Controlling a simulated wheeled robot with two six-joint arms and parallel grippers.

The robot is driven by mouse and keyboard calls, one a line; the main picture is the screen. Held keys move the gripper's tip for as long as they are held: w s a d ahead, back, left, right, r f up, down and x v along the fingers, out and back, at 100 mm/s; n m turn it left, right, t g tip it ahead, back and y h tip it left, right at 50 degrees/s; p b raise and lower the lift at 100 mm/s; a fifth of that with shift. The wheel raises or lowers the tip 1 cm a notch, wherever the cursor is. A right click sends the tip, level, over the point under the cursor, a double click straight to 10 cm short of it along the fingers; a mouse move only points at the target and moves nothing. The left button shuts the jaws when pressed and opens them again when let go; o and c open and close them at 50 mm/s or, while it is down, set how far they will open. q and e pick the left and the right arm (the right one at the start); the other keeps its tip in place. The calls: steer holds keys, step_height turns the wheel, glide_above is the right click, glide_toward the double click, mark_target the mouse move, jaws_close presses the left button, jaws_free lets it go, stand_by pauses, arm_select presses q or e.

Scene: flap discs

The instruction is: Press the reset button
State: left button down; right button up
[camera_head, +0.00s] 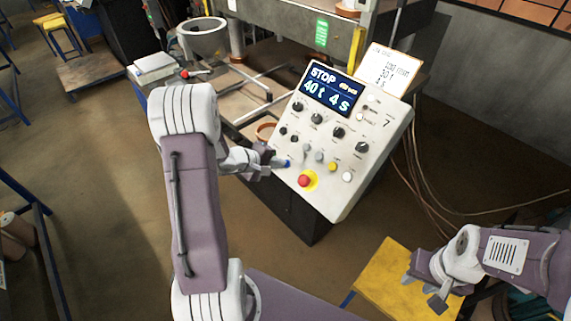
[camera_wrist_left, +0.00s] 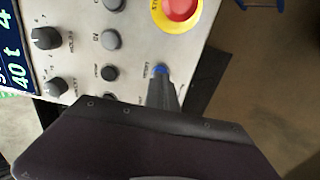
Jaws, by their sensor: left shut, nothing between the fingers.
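The control panel (camera_head: 356,195) is a tilted pale box with a screen (camera_head: 331,90) reading STOP, 40 t, 4 s. A small blue button (camera_head: 288,163) sits near its lower left edge; its label is too small to read, so I cannot tell if it is the reset button. My left gripper (camera_head: 279,163) is shut and empty, its tip right at the blue button. In the left wrist view the fingertip (camera_wrist_left: 163,88) overlaps the lower part of the blue button (camera_wrist_left: 160,70); contact is unclear. My right gripper (camera_head: 424,289) looks open, over the yellow stool.
Yellow (camera_head: 333,167) and white (camera_head: 347,177) buttons and several black knobs are nearby. A yellow stool (camera_head: 385,275) stands at front right. Cables (camera_head: 425,180) trail at right.

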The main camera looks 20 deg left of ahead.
arm_select(q)
steer(key=shift+w+d+f+b, duration=0.2)
steer(key=shift+w+f+b, duration=0.3)
steer(key=shift+b, duration=0.7)
stand_by(0.5)
steer(key=p+v, duration=0.2)
steer(key=v, duration=0.5)
steer(key=shift+s+r, duration=0.3)
stand_by(0.4)
steer(key=shift+a, duration=0.15)
